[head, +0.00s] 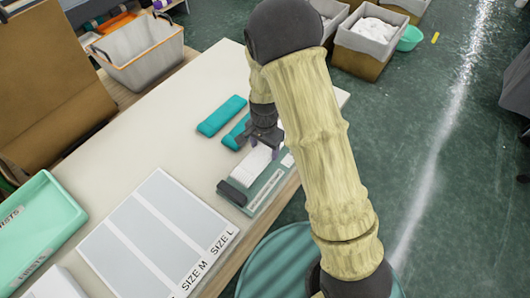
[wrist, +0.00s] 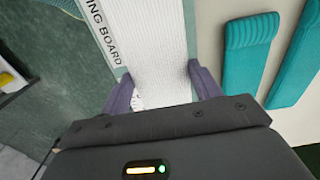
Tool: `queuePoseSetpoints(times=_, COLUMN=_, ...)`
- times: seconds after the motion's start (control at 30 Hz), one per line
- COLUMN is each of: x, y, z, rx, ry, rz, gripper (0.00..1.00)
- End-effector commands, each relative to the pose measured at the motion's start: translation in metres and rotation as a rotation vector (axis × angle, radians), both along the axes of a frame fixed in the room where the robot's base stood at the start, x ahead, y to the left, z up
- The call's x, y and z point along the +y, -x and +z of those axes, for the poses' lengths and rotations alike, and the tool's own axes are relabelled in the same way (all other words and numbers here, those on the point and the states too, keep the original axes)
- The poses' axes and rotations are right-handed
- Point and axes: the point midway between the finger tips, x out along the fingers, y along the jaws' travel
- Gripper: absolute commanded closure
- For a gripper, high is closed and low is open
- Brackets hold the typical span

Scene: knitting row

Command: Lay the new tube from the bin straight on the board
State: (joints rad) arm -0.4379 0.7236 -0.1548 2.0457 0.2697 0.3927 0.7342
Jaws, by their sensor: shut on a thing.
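My gripper (head: 264,138) is shut on a white ribbed tube (head: 252,165) over the board (head: 266,192) near the table's edge. In the wrist view, the fingers (wrist: 163,88) grip both sides of the white tube (wrist: 150,40), which runs up the picture roughly in line with the board. The board (wrist: 98,15) shows along the tube's left side with lettering ending in "BOARD". I cannot tell if the tube touches the board. A dark bar (head: 232,192) lies across the board's near-left end. My arm hides part of the board's far end.
Two teal knitted pieces (head: 221,115) lie just left of the gripper. A white size chart (head: 155,235) and a mint tray (head: 38,225) lie nearer on the table. A grey bin (head: 142,55) stands beyond. Bins with white cloth (head: 370,32) stand on the floor at the back.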

Motion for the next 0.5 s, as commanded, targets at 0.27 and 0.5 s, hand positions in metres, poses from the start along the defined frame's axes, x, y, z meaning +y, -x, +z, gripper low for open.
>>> queuePoseSetpoints(times=0.27, x=0.0, y=0.0, z=-0.002, rx=0.0, ry=0.0, rz=0.001, gripper=0.59)
queuePoseSetpoints(times=0.5, x=0.0, y=0.001, z=-0.032, rx=0.002, ry=0.001, rz=0.001, gripper=0.59)
